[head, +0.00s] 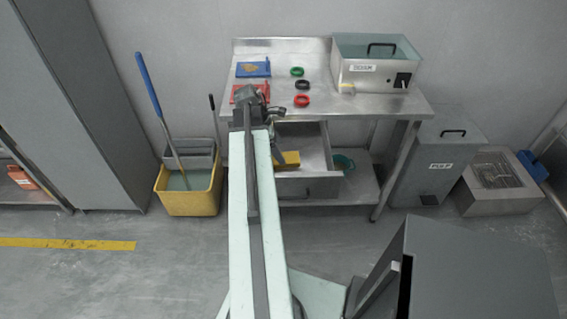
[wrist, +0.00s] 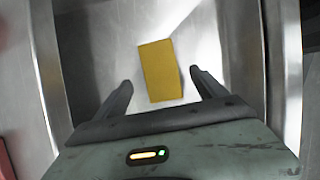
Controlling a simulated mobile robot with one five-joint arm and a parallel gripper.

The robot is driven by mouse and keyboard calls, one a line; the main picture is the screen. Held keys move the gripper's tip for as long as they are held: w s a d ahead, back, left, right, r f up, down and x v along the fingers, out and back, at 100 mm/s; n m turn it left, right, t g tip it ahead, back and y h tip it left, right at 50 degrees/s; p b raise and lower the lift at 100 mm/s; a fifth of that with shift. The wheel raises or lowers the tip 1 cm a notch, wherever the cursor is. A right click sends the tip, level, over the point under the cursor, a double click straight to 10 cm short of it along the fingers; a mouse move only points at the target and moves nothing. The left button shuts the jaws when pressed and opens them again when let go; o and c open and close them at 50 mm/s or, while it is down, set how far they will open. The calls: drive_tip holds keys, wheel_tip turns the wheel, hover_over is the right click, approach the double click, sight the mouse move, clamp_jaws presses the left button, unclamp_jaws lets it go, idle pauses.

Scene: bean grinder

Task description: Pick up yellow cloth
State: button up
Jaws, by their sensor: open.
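The yellow cloth (wrist: 161,71) is a flat folded rectangle lying on the bare metal floor of an open drawer (wrist: 95,45). In the head view the cloth (head: 291,159) shows partly beside my arm, inside the pulled-out drawer (head: 316,150) under the steel table. My gripper (wrist: 161,84) is open, with one finger on each side of the cloth's lower part in the wrist view. It appears above the cloth and holds nothing. In the head view my gripper (head: 262,108) is at the drawer's left, its fingers hard to make out.
The steel table (head: 420,105) bears a grinder box (head: 372,75), a blue tray (head: 253,69), a red tray (head: 240,92) and green, black and red rings (head: 302,101). A yellow mop bucket (head: 190,201) stands left. The drawer walls (wrist: 247,60) bound the space around my gripper.

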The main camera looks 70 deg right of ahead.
drive_tip(key=b+x, duration=0.4)
drive_tip(key=x, duration=0.1)
drive_tip(key=shift+w+f, duration=0.15)
drive_tip(key=c, duration=1.4)
drive_tip(key=shift+r, duration=0.25)
drive_tip(key=shift+c, duration=0.2)
wheel_tip(320, 180, up, 10)
drive_tip(key=p, duration=1)
